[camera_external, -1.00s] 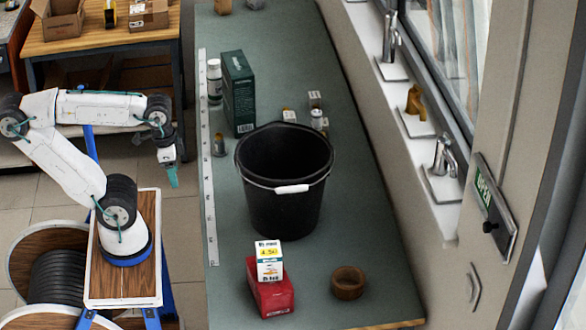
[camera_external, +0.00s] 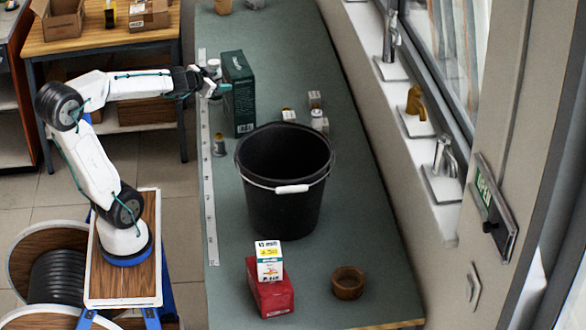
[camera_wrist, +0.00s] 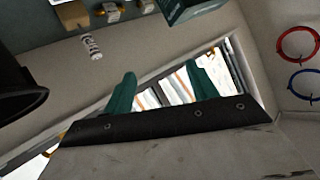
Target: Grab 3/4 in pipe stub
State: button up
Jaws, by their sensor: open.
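No item is clearly readable as the 3/4 in pipe stub. A small brown-and-grey cylinder (camera_external: 219,144) stands upright on the bench's left side, below the green box. Small boxes and fittings (camera_external: 317,118) stand behind the bucket; a white labelled cylinder (camera_wrist: 91,46) shows at the upper left of the wrist view. My gripper (camera_external: 218,89) is raised over the bench's left edge, partly in front of the white bottle and beside the green box (camera_external: 238,90). In the wrist view my gripper (camera_wrist: 163,85) has its green fingers apart, with nothing between them.
A black bucket (camera_external: 280,200) stands mid-bench. Taps line the right sill. The bench's left strip below the small cylinder is clear.

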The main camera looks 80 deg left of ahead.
jog(key=s+a+f+m+t+h, duration=0.1)
jog(key=s+a+f+t+h, duration=0.1)
jog(key=a, duration=0.4)
jog(key=m+t+h, duration=0.1)
jog(key=t+h, duration=0.1)
jog(key=h, duration=0.1)
send_over(225, 150)
jog(key=s+d, duration=0.2)
jog(key=s, duration=0.5)
jog(key=f, duration=2.4)
jog(key=shift+a+f, duration=0.2)
jog(key=shift+f, duration=0.15)
jog(key=shift+w+a+f, duration=0.1)
jog(key=shift+w+f, duration=0.3)
jog(key=shift+w, duration=0.05)
jog(key=x, duration=0.7)
jog(key=shift+s+a+r, duration=0.1)
grip_shut()
